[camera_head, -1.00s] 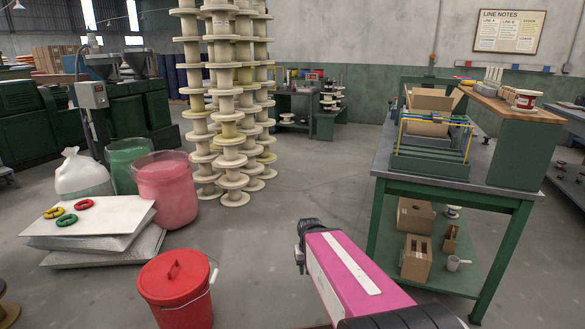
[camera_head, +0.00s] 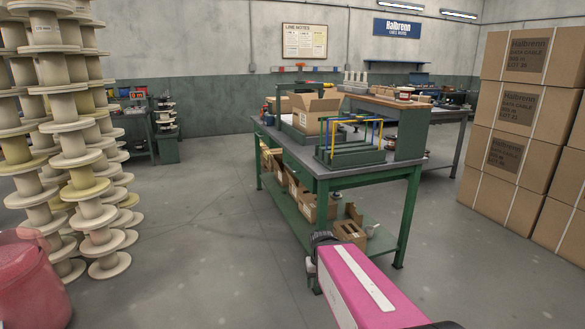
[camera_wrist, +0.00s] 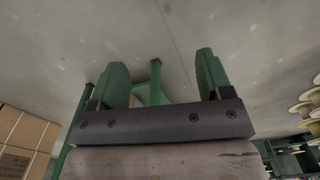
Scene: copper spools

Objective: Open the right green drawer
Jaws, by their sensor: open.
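A green workbench (camera_head: 345,173) with a grey top stands ahead, right of centre in the head view. A green panel (camera_head: 300,170) shows below its top on the side facing left; it looks like a drawer front, but I cannot make out a handle or tell which drawer it is. It appears closed. My gripper (camera_wrist: 162,72) is open and empty in the wrist view, its two green-padded fingers apart over floor and green bench legs. In the head view my pink arm reaches up from the bottom, short of the bench; the fingers are not clear there.
Cartons (camera_head: 348,231) stand on the bench's lower shelf. An open carton (camera_head: 315,110) and a coloured frame rack sit on top. Spool stacks (camera_head: 75,150) and a pink tub (camera_head: 30,280) stand left, large boxes (camera_head: 520,115) right. Floor left of the bench is clear.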

